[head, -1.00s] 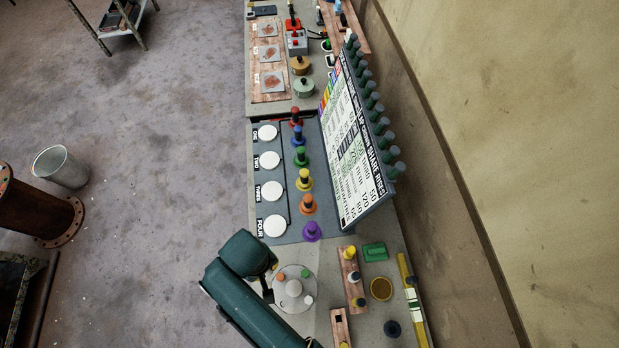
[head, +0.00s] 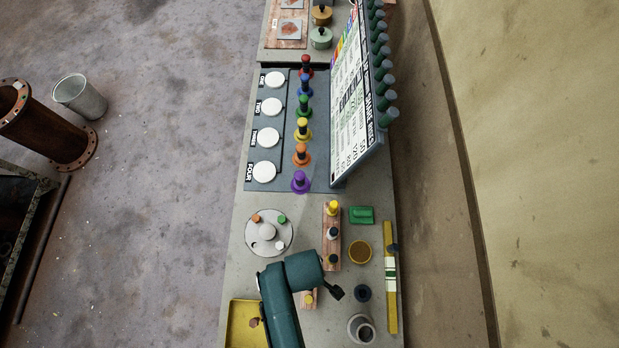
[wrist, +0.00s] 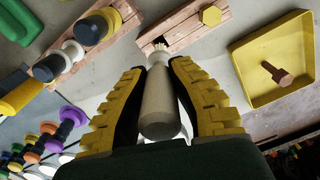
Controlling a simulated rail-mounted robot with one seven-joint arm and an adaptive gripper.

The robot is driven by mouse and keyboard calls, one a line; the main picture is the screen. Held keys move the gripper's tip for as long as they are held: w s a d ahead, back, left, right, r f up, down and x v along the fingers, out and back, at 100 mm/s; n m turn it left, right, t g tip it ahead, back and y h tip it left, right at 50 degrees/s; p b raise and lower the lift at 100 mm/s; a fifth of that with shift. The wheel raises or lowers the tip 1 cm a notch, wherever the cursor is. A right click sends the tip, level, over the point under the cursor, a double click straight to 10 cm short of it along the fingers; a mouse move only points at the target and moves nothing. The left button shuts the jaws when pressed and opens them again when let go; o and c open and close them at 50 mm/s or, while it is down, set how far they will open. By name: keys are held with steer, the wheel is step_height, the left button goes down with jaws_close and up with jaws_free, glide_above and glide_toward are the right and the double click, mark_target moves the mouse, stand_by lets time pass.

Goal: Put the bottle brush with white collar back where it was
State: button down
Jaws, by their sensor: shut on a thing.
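My gripper (wrist: 158,105) has yellow ribbed fingers, shut on a pale beige, tapered piece, which I take to be the bottle brush with white collar (wrist: 160,103). Its wide end faces the wrist camera, and a light bristly tip points away. The tip is beside the dark square hole of a short wooden rack (wrist: 184,30); I cannot tell whether it is in the hole or above it. In the head view my arm covers part of this rack (head: 312,305), and the held piece is not clearly visible.
A longer wooden rack (head: 331,262) holds several upright pieces. A yellow tray (wrist: 254,86) with a brown bolt-like piece lies to the wrist view's right. A round grey disc (head: 268,248), a brown-rimmed dish (head: 360,251) and a grey bottle-like piece (head: 361,330) stand nearby.

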step_height(320, 180, down, 7)
steer(key=shift+r, duration=0.15)
steer(key=c, duration=1.1)
jaws_free()
